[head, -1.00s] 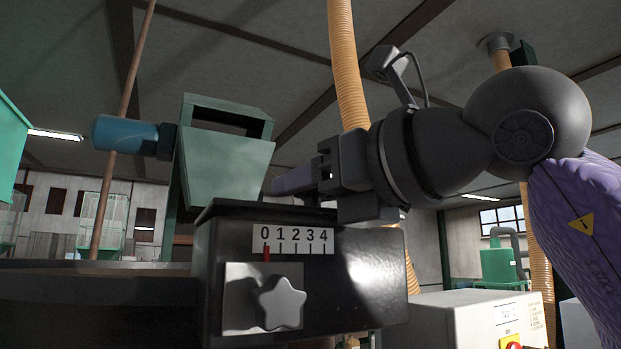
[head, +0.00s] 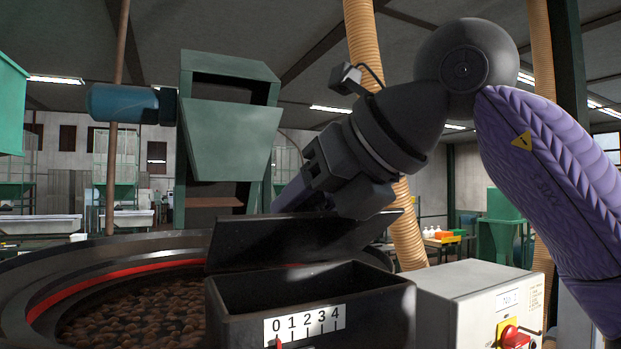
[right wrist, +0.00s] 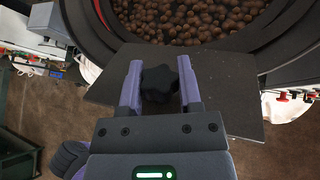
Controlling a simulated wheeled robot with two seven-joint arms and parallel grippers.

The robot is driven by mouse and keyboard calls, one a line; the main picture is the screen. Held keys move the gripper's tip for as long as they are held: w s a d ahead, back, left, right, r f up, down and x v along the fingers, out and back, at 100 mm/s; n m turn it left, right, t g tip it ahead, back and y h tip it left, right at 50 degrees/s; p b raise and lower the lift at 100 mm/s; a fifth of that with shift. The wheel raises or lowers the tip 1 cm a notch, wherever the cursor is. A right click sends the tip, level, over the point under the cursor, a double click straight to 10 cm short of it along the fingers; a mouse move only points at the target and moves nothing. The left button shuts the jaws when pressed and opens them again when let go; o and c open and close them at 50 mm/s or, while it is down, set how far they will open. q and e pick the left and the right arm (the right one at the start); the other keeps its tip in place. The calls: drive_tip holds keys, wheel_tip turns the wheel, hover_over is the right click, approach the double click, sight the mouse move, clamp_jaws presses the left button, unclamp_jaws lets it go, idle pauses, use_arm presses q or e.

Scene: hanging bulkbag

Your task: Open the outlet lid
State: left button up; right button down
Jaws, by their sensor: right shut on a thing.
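The outlet lid (head: 305,238) is a dark flat plate, swung up and steeply tilted over the outlet box (head: 335,291). The open top of the box shows below it. In the right wrist view the lid (right wrist: 225,105) carries a black star-shaped knob (right wrist: 158,82). My right gripper (right wrist: 160,88) is shut on that knob, with one purple finger on each side. In the head view the right gripper (head: 290,196) is behind the raised lid, and its fingertips are partly hidden. My left gripper is in neither view.
A round drum (head: 60,277) full of brown nuts adjoins the box at left. A white control cabinet (head: 470,300) with a red switch stands close at right. A green hopper (head: 228,135) and an orange hose (head: 362,60) are behind.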

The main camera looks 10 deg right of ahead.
drive_tip(key=shift+r, duration=0.15)
drive_tip(key=shift+c, duration=1.4)
unclamp_jaws()
drive_tip(key=shift+w, duration=0.1)
drive_tip(key=b+v, duration=0.1)
drive_tip(key=v, duration=0.9)
